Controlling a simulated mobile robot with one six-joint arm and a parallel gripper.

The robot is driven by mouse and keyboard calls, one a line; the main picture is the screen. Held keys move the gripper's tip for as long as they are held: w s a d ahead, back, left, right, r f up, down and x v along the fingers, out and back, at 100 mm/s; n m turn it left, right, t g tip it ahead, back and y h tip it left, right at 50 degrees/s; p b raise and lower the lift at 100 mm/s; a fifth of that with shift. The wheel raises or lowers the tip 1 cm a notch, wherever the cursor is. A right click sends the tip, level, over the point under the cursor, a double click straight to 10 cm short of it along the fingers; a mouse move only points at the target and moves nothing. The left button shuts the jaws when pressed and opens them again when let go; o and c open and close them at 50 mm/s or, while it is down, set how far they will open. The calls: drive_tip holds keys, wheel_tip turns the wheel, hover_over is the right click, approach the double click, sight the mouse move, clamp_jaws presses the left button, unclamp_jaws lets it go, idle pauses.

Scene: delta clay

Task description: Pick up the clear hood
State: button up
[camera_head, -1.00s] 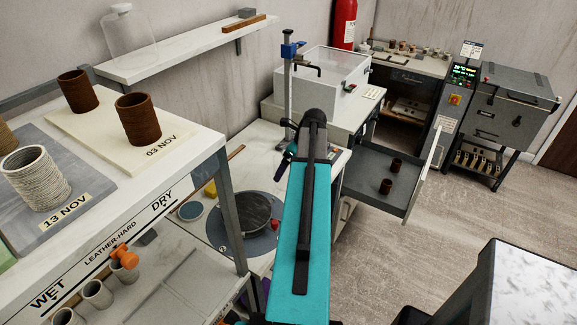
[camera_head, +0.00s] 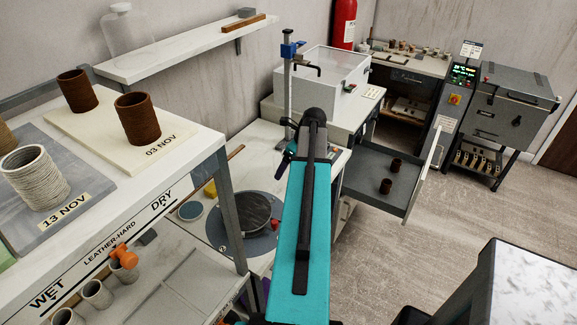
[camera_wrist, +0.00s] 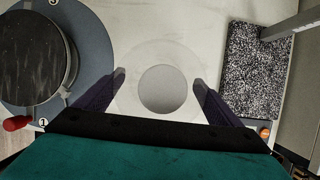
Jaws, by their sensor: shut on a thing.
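My gripper (camera_wrist: 158,79) is in the wrist view with its two dark fingers at either side of a faint, clear round shape, which I take as the clear hood (camera_wrist: 131,67). A plain grey disc shows at its middle. The jaws are shut on the hood, above or at a pale worktop; I cannot tell whether it is lifted. A clear dome-like jar (camera_head: 130,38) with a white knob stands apart on the wall shelf.
A round dark wheel (camera_wrist: 38,70) with a red knob is left of my gripper in the wrist view. A speckled dark slab (camera_wrist: 255,70) lies to the right. A rack (camera_head: 222,180) with clay cups is at the left in the head view; an open drawer (camera_head: 365,180) juts out right.

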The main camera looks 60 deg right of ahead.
drive_tip(key=shift+r+b, duration=0.75)
drive_tip(key=shift+r, duration=0.55)
drive_tip(key=s+d+r+b, duration=0.2)
drive_tip(key=s+d+b, duration=0.3)
drive_tip(key=s, duration=0.9)
drive_tip(key=shift+s+d, duration=0.2)
drive_tip(key=shift+d, duration=0.9)
drive_tip(key=shift+r, duration=0.1)
